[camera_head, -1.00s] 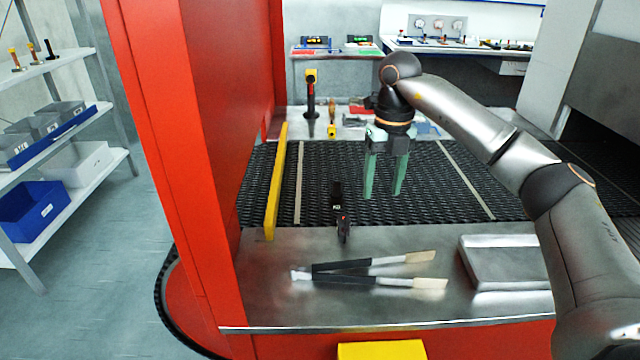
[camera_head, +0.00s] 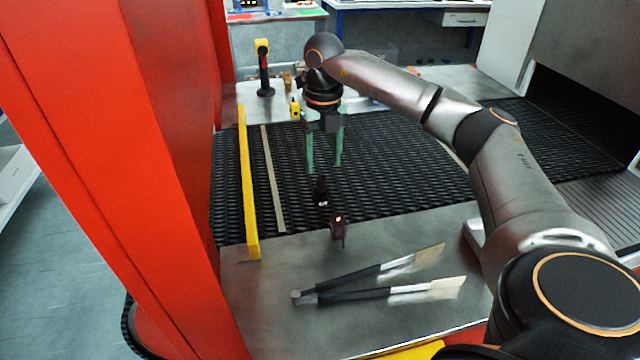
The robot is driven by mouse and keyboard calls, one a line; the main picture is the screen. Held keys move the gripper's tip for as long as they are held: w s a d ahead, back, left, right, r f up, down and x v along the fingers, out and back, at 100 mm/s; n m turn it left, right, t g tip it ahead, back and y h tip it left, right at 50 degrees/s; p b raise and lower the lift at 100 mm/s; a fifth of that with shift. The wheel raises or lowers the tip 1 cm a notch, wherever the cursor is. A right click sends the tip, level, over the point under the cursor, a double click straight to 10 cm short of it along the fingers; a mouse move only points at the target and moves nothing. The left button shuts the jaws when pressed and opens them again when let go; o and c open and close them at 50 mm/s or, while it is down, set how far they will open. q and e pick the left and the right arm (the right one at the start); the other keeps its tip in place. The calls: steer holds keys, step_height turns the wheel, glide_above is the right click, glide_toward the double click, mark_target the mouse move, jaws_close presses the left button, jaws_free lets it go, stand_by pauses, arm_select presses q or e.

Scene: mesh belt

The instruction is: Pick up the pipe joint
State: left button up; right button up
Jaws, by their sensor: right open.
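My right gripper (camera_head: 323,166) is open and empty, with two green fingers pointing down over the black mesh belt (camera_head: 400,165). A small black upright piece (camera_head: 321,191) stands just below the fingertips in the picture, and a dark device with a red light (camera_head: 338,227) stands in front of it at the belt's near edge. A small brass-coloured piece (camera_head: 287,81) sits on the metal surface behind the belt. I cannot tell for sure which of these, if any, is the pipe joint. My left gripper is out of view.
A yellow bar (camera_head: 247,190) and the red frame (camera_head: 110,130) bound the left side. Two dark-handled tools with pale tips (camera_head: 400,290) lie on the near metal table (camera_head: 270,310). A black-and-yellow handheld tool (camera_head: 264,70) stands behind the belt.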

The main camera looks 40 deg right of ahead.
mark_target(321, 178)
steer(key=f, duration=0.4)
steer(key=f+p, duration=0.1)
steer(key=f, duration=0.1)
steer(key=shift+w+f, duration=0.25)
steer(key=shift+f, duration=0.15)
jaws_close()
steer(key=shift+r, duration=0.1)
